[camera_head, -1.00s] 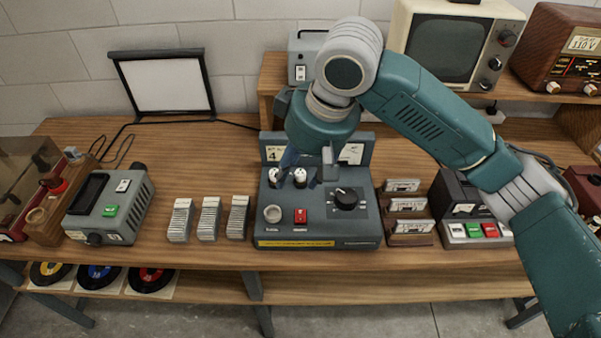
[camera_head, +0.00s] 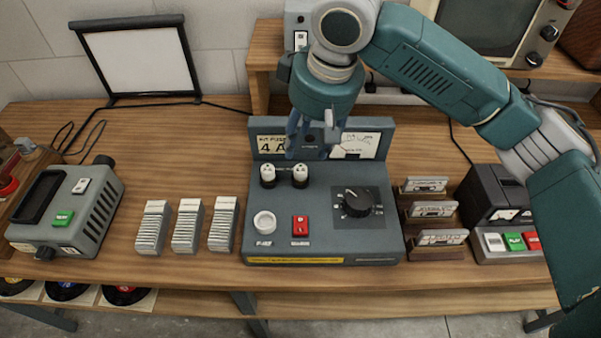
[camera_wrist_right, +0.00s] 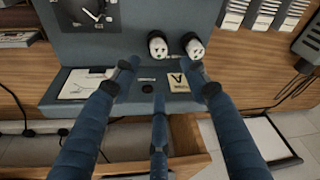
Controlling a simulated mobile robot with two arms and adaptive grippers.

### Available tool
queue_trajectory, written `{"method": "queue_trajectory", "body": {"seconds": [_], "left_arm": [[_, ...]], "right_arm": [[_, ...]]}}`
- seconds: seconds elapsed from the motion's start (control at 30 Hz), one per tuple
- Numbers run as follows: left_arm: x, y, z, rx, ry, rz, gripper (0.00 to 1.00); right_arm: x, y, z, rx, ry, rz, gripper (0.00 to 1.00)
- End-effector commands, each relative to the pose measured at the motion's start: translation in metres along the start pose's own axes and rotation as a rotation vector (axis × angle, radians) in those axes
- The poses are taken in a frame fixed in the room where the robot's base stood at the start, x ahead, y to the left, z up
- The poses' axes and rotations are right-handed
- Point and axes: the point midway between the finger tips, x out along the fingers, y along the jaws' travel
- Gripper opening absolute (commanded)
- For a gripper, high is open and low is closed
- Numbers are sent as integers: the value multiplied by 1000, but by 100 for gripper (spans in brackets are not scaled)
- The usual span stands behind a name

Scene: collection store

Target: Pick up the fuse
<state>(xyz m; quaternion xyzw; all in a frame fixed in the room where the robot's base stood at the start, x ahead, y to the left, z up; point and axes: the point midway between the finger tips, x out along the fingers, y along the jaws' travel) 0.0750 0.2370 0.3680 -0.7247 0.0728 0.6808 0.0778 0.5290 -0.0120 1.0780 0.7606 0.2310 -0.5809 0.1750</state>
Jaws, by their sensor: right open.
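A grey-blue instrument box (camera_head: 320,225) stands on the bench with an upright back panel carrying a "4 A" label (camera_head: 271,146) and a meter (camera_head: 360,145). Two black posts with white tops (camera_head: 268,174) (camera_head: 300,175) stand on its deck; they also show in the wrist view (camera_wrist_right: 158,45) (camera_wrist_right: 194,46). A round white fitting (camera_head: 264,222) is at the front left, beside a red switch (camera_head: 300,225). I cannot tell which part is the fuse. My right gripper (camera_head: 312,145) is open and empty before the back panel; its spread blue fingers (camera_wrist_right: 160,85) show in the wrist view.
Ribbed grey stacks (camera_head: 187,226) and a grey device (camera_head: 70,210) stand left of the box. Cassettes in holders (camera_head: 436,237) and a black device with coloured buttons (camera_head: 505,215) stand right. A shelf (camera_head: 265,65) rises behind. Bare bench (camera_head: 180,150) lies at the back left.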

Motion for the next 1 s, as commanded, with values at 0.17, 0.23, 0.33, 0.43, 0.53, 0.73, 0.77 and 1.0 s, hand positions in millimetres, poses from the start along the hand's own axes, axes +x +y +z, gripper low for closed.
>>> {"method": "queue_trajectory", "body": {"seconds": [0.17, 0.23, 0.33, 0.43, 0.53, 0.73, 0.77, 1.0], "left_arm": [[-5, -2, -13, 2, 19, -1, 41], [-6, -2, -18, 2, 27, -2, 41], [-8, -2, -21, 3, 32, -1, 41], [-12, -2, -22, 3, 32, -1, 41], [-18, -2, -22, 3, 32, -1, 41], [-20, -2, -21, 3, 29, -1, 41], [-20, -2, -20, 3, 29, -1, 41], [-20, -2, -19, 3, 26, -1, 41]], "right_arm": [[26, 0, 0, -1, -2, -1, 45], [33, 0, 1, 0, -2, 0, 45], [39, 0, 1, -1, -1, -1, 45], [49, -1, 4, -1, -3, 0, 45], [64, -1, 8, -1, -4, 0, 45], [87, -2, 8, -1, -1, -1, 45], [88, -2, 8, -1, 0, 0, 45], [90, -2, 8, -2, 0, 0, 41]]}}
